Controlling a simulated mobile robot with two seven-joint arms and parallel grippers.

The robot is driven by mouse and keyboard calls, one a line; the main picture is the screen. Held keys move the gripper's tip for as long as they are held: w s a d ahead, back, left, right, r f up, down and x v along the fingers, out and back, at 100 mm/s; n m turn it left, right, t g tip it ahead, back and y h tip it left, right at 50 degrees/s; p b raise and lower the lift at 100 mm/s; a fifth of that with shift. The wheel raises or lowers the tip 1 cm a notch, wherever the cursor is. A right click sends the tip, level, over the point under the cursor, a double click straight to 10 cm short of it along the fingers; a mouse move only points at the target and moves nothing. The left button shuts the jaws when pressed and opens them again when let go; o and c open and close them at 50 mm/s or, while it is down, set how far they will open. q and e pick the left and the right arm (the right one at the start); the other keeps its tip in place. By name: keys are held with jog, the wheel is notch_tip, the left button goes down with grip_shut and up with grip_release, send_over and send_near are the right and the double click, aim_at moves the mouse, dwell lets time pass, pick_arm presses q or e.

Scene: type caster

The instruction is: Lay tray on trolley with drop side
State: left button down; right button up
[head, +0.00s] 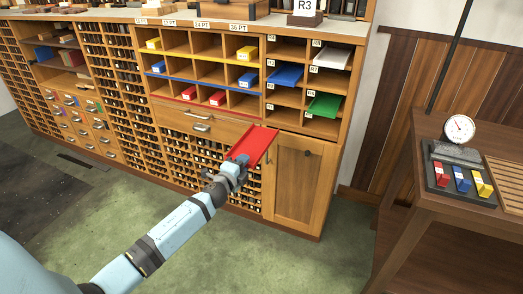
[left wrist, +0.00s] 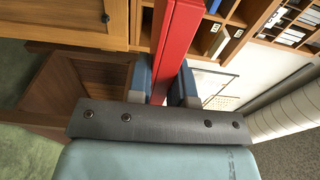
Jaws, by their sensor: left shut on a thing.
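My left gripper (head: 237,162) is shut on a red tray (head: 254,147) and holds it up in front of the wooden cabinet. In the left wrist view the red tray (left wrist: 177,45) shows edge-on between the two fingers of the gripper (left wrist: 164,82). In the head view the tray is tilted, its long side running up to the right. A trolley with a drop side is not clearly identifiable in either view. My right gripper is out of view.
The cabinet holds a blue tray (head: 285,75), a green tray (head: 324,104) and a white tray (head: 332,57) in its cubbies. A brown wooden table (head: 425,172) at the right bears a round dial (head: 459,129) and small coloured blocks. Green floor (head: 300,262) lies open between.

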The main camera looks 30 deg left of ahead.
pick_arm(q)
jog(key=shift+r, duration=0.1)
jog(key=s+d+r+h, duration=0.1)
jog(key=s+d+r, duration=0.15)
jog(key=d, duration=0.45)
jog(key=s+d+r+m, duration=0.1)
jog(key=d+r, duration=0.3)
jog(key=d, duration=0.2)
jog(key=s+d+r+h, duration=0.1)
jog(key=s+d+r, duration=0.1)
jog(key=d+r, duration=0.35)
jog(key=s+d+r+p, duration=0.2)
jog(key=s+r+p, duration=0.9)
jog(key=p, duration=1)
notch_tip(320, 180, up, 4)
jog(key=shift+d+r, duration=0.15)
jog(key=shift+r, duration=0.1)
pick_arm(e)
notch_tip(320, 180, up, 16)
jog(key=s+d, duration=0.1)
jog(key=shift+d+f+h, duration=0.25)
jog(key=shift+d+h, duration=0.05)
